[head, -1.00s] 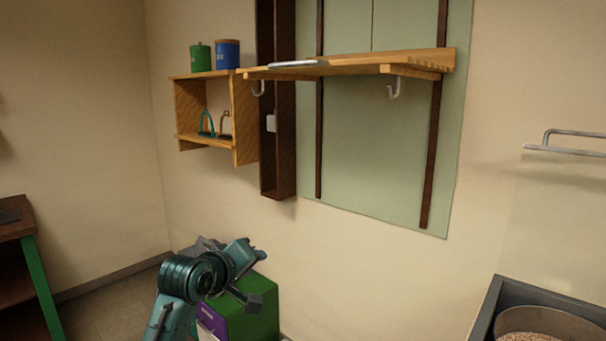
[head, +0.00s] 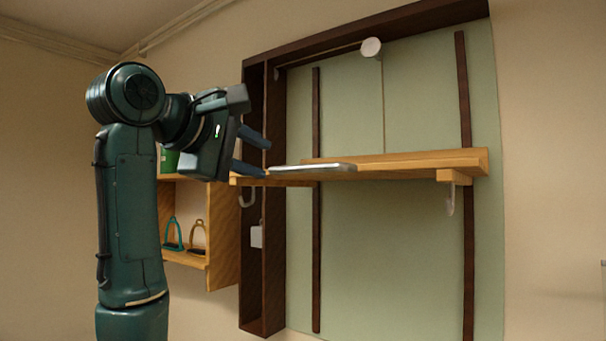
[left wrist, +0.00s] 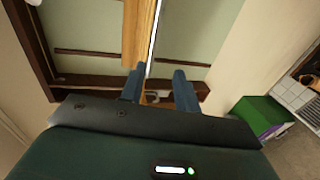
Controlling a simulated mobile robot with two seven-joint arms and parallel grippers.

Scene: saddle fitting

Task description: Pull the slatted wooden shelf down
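The wooden shelf (head: 410,165) sits level across two dark vertical rails on a pale green wall panel. A flat grey metal piece (head: 315,168) lies along its front left edge. Pale hooks (head: 450,197) hang below it. My left gripper (head: 262,158) is raised at the shelf's left front end, its two blue fingers apart and pointing at the shelf. In the left wrist view, the shelf (left wrist: 137,35) and its bright front edge run just beyond the open fingers (left wrist: 158,88). I cannot tell whether a finger touches it. My right gripper is not in view.
A dark wooden frame (head: 262,300) stands left of the panel. A small wall cupboard (head: 222,240) holds two stirrups (head: 185,235), partly behind my left arm. A round white pulley (head: 371,47) and cord are above the shelf. A green box (left wrist: 262,115) stands low down.

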